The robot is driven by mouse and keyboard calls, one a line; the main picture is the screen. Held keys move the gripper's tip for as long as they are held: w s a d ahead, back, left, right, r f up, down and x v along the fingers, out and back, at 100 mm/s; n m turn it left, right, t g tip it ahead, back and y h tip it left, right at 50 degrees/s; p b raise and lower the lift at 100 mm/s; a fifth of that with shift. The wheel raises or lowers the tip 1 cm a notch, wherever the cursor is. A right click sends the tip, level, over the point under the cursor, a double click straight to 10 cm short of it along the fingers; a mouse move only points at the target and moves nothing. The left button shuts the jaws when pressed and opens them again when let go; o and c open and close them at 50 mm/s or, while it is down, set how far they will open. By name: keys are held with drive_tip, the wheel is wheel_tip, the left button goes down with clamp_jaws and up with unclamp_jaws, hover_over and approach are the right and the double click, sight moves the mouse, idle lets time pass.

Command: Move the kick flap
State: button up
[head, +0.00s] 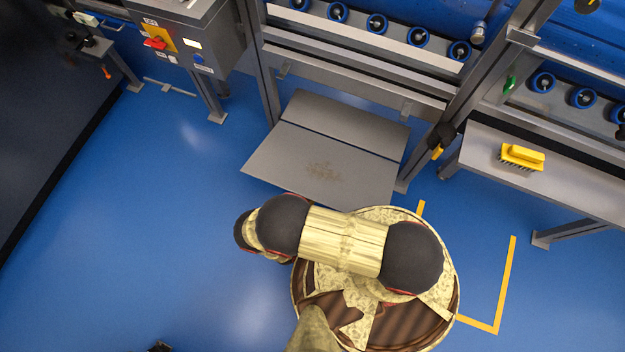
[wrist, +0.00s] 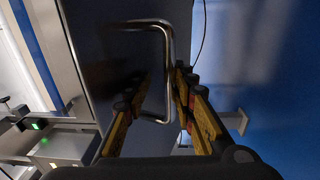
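A grey metal flap (head: 290,159), which I take to be the kick flap, shows below the roller frame in the head view. It has a fold line and a brown scuffed patch near its middle; my arm is close to its near edge. In the wrist view, my gripper (wrist: 158,100) is open, its yellow and black fingers apart. A bent metal bar handle (wrist: 168,65) on a dark panel (wrist: 105,60) reaches between the fingers, nearer the right one. I cannot tell whether it touches. My gripper's fingers do not show in the head view.
A control box (head: 190,45) with a red switch stands at the upper left. A bench (head: 580,182) with a yellow brush (head: 522,156) is at the right. A dark panel (head: 45,110) stands at the far left. The blue floor (head: 150,200) left of the flap is clear.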

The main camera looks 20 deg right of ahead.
idle(0.3)
drive_tip(key=v, duration=1.2)
drive_tip(key=shift+f, duration=0.1)
